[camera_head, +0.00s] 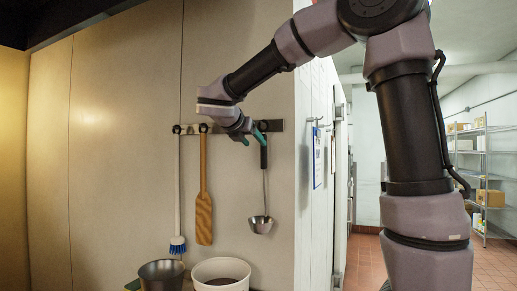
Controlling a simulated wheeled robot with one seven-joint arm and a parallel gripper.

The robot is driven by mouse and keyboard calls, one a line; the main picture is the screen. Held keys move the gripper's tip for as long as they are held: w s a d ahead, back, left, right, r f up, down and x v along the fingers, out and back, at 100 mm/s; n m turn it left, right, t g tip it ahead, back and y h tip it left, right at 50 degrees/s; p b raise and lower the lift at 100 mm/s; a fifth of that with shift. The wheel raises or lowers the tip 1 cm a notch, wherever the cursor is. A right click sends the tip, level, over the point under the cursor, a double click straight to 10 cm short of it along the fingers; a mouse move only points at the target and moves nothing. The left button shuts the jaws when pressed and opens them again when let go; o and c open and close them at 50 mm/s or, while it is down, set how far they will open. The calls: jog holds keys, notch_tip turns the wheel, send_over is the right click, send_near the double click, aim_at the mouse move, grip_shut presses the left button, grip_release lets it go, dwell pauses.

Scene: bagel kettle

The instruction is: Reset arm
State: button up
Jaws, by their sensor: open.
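My gripper (254,134) is at the end of my raised arm, in front of the wall rack. Its teal fingers are spread apart, with nothing seen between them. The black handle of a hanging ladle (261,224) shows just below and behind the fingers. I cannot tell the exact gap between the fingers and the handle. My arm comes in from the right and bends over at the top of the view.
A wooden paddle (203,215) and a blue-bristled brush (177,245) hang from the wall rack (276,125). A metal pot (162,276) and a white bucket (221,273) stand below. A wall corner lies right of the ladle; shelves (487,170) stand far right.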

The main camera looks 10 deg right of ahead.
jog(key=s+d+f+m+g+y, duration=0.25)
jog(key=s+d+f+m, duration=0.2)
jog(key=s+m, duration=0.3)
jog(key=s+d+f+m+g+y, duration=0.1)
jog(key=s+d+f+m+g, duration=0.2)
jog(key=s+d+m, duration=0.4)
jog(key=s+a+f+m+t+y, duration=0.1)
jog(key=s+f+m+y, duration=0.1)
jog(key=s+m, duration=0.3)
jog(key=s+a+f+m+t+y, duration=0.1)
jog(key=s+f+m+y, duration=0.2)
jog(key=m, duration=1)
jog(key=s+y, duration=0.1)
jog(key=s, duration=0.2)
jog(key=shift+s+a+f, duration=0.15)
jog(key=shift+s+a, duration=0.05)
jog(key=shift+a, duration=0.15)
